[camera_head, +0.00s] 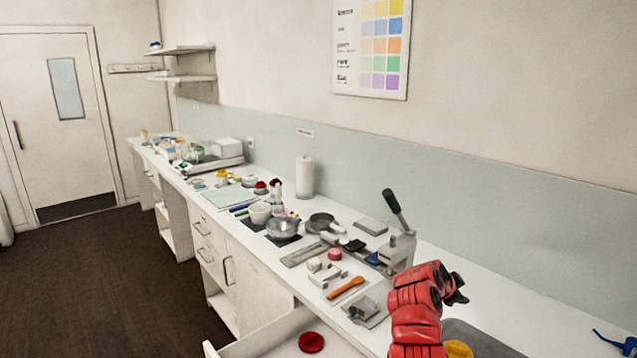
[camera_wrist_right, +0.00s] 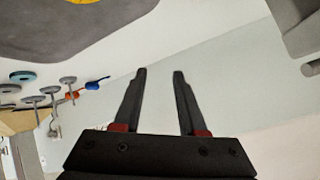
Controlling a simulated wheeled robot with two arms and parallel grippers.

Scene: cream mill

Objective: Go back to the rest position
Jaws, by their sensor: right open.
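My right arm shows in red in the head view, over the front right part of the white counter. Its dark right gripper (camera_head: 457,290) is small there and partly hidden by the red arm. In the right wrist view the right gripper (camera_wrist_right: 158,75) is open, with two dark fingers apart and nothing between them. The fingers point toward the pale wall panel. My left gripper is in neither view.
The counter carries a lever press (camera_head: 398,248), an orange-handled tool (camera_head: 346,288), a metal bowl (camera_head: 282,229) and a paper towel roll (camera_head: 304,176). An open drawer (camera_head: 270,340) holds a red round item (camera_head: 311,342). The dark floor (camera_head: 110,285) at left is clear.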

